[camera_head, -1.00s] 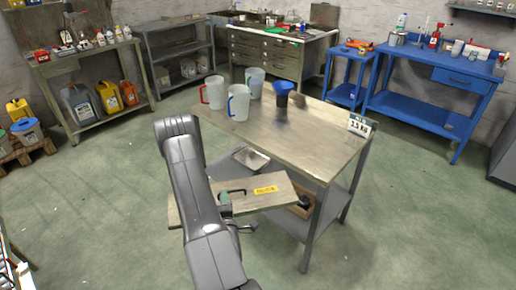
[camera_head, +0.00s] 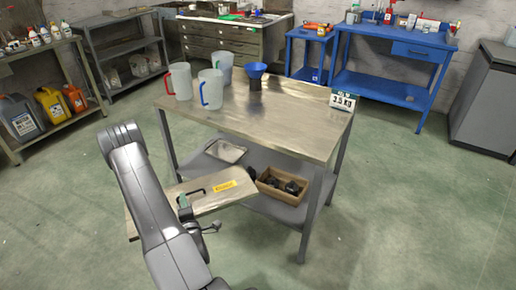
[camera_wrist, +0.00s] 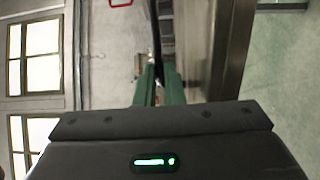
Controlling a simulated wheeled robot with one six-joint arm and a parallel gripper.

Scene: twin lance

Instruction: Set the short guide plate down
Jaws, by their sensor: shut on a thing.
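The short guide plate (camera_head: 208,201) is a flat, pale metal-looking plate with a black handle and a yellow label. In the head view it hangs at the front left of the steel table (camera_head: 275,118), below the tabletop and near the lower shelf. My gripper (camera_head: 186,205) is shut on the plate at its handle; the arm hides part of its left side. In the wrist view the green fingers of my gripper (camera_wrist: 158,85) are close together at a dark strip, with the plate (camera_wrist: 218,50) beside them. Whether the plate touches the shelf I cannot tell.
On the tabletop stand a red-handled jug (camera_head: 179,82), a blue-handled jug (camera_head: 211,88), another jug (camera_head: 223,65), a blue funnel (camera_head: 254,72) and a number sign (camera_head: 343,101). The lower shelf holds a pale tray (camera_head: 227,151) and a cardboard box (camera_head: 282,187).

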